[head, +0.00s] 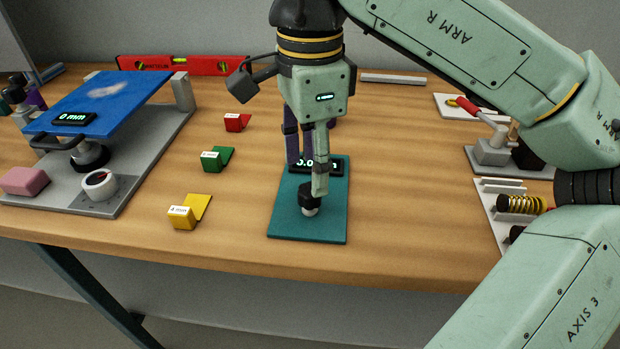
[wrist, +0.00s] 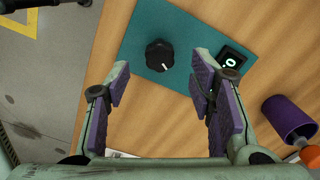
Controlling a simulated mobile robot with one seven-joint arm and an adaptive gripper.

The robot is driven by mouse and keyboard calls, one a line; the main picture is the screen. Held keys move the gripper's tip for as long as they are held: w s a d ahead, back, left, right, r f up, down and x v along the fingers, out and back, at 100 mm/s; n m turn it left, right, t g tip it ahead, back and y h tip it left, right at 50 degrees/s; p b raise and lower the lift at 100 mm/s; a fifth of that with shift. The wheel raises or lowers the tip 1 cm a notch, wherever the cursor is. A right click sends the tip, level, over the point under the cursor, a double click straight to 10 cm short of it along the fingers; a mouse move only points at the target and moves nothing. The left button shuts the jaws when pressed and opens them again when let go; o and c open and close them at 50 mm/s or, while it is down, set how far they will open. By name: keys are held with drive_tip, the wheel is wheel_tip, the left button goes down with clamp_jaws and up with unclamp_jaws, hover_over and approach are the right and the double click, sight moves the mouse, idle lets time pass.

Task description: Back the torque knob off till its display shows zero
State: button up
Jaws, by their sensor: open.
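The black torque knob (head: 310,199) stands on a teal plate (head: 285,222) near the table's front edge. In the wrist view the knob (wrist: 159,55) shows a white mark toward its lower right. The dark display (head: 336,169) is at the plate's far end. My fingers partly cover it, so I cannot read its whole value; the wrist view of the display (wrist: 234,52) shows only one lit round digit. My gripper (head: 308,172) points down over the plate. In the wrist view my gripper (wrist: 162,76) is open, its fingers apart with nothing between the pads.
Yellow (head: 189,212), green (head: 217,159) and red (head: 237,122) wedges lie to the left. Further left is a grey fixture (head: 118,190) with a blue panel (head: 115,98). A toggle clamp (head: 490,145) and a spring tray (head: 492,208) are at right. Bare table surrounds the plate.

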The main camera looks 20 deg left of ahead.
sight(309, 190)
wheel_tip(309, 190, up, 8)
drive_tip(key=shift+f, duration=0.25)
drive_tip(key=shift+s, duration=0.1)
idle(0.4)
